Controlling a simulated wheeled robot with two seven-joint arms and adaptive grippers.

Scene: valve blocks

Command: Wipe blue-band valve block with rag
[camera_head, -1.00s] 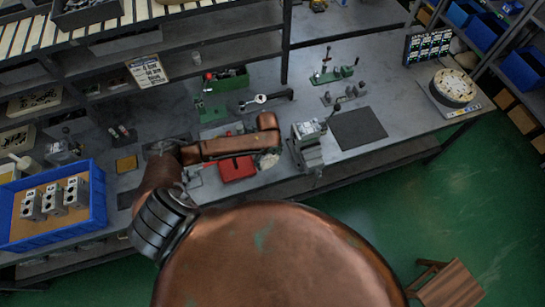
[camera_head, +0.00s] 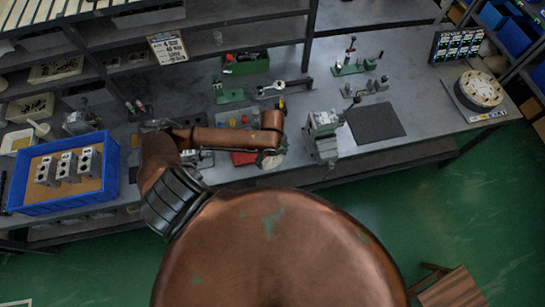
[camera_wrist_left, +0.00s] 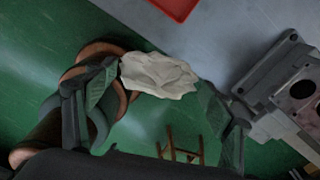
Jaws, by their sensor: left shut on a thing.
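My left gripper (camera_wrist_left: 158,92) is shut on a white crumpled rag (camera_wrist_left: 158,74), which sits between its two dark green fingers. In the head view the rag (camera_head: 270,160) shows at the end of my left arm, by the bench's front edge. Three grey valve blocks (camera_head: 67,168) stand in a blue crate (camera_head: 112,170) at the left. A grey metal fixture (camera_head: 323,135) stands right of the rag, apart from it. Part of a grey metal piece with round holes (camera_wrist_left: 300,90) shows right of my gripper in the wrist view. I cannot make out a blue band. My right gripper is not in view.
A red tray (camera_head: 243,158) lies on the bench, partly behind my left arm. A dark mat (camera_head: 376,123) lies right of the fixture. Green tools (camera_head: 230,97) and a lever clamp (camera_head: 354,66) stand behind. A wooden stool (camera_head: 450,288) stands on the floor.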

